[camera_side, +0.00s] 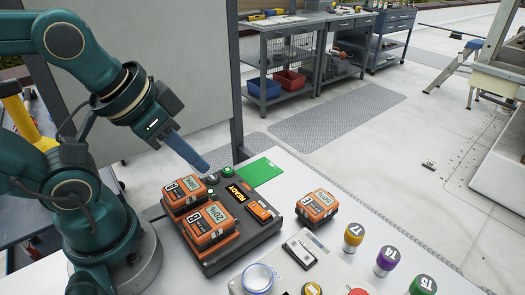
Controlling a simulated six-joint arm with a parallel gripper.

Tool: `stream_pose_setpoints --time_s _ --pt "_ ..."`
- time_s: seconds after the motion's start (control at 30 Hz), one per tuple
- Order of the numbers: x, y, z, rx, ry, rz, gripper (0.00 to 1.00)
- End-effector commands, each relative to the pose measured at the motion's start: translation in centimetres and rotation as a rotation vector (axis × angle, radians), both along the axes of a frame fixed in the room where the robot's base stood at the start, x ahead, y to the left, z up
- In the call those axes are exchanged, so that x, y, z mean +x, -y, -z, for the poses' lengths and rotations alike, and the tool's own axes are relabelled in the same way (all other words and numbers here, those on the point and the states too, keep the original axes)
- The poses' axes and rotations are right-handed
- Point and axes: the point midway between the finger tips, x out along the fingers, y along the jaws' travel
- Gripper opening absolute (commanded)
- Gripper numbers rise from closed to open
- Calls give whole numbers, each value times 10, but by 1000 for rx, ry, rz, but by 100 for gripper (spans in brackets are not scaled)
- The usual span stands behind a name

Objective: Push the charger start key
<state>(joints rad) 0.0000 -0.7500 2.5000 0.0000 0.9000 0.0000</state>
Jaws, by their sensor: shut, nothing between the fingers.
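The charger (250,238) is a dark flat unit on the pale worktop. It holds two orange battery packs, marked A (184,190) and B (208,222). A display on it reads READY (238,192). Small round controls sit at its back edge: a green one (227,171) and a greyish one (212,180). Which of them is the start key, I cannot tell. My gripper (204,167) is shut and empty. Its tip points down just above and left of these controls, near pack A; contact is not clear.
A green mat (259,172) lies behind the charger. A third battery pack (317,206) stands to its right. Numbered cylinders, yellow (353,235), purple (388,260) and green (422,285), stand front right. A small black-and-white device (300,252) lies in front.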

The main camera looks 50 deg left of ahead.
Motion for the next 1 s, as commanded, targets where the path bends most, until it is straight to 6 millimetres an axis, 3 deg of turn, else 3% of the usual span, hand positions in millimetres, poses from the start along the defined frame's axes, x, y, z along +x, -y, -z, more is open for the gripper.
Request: stream_pose_setpoints --time_s 0.87,1.0 --pt "0 0 0 -1 0 -3 0" --pt "10 -4 -5 6 58 -31 0"
